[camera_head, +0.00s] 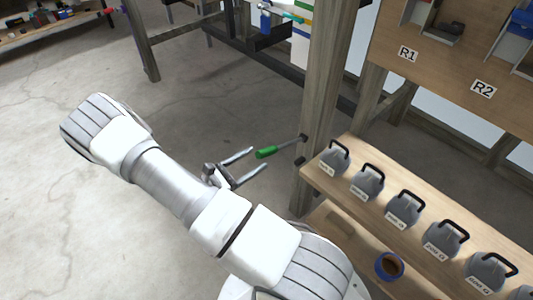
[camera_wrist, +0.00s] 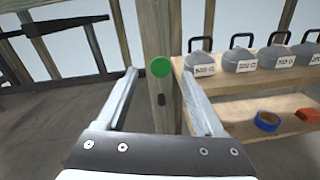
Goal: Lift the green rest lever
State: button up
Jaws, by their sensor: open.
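The green rest lever (camera_head: 266,152) is a thin dark rod with a green grip at its free end, sticking out to the left from a wooden post (camera_head: 325,100). In the wrist view its grip shows end-on as a green disc (camera_wrist: 161,67) in front of the post. My gripper (camera_head: 258,160) is open and empty. In the head view the grip lies at the fingertips, between the two fingers. In the wrist view the grip appears between the fingers, a little above the fingertip line and nearer the right finger. I cannot tell whether a finger touches it.
A wooden shelf (camera_head: 318,179) right of the post holds several grey weights with black handles. A roll of blue tape (camera_head: 389,266) lies on the lower board. A dark peg (camera_head: 300,161) sits on the post below the lever. The concrete floor to the left is clear.

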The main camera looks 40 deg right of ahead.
aim_at(266, 152)
jog(key=shift+d+b, duration=0.35)
jog(key=shift+d, duration=2.4)
grip_shut()
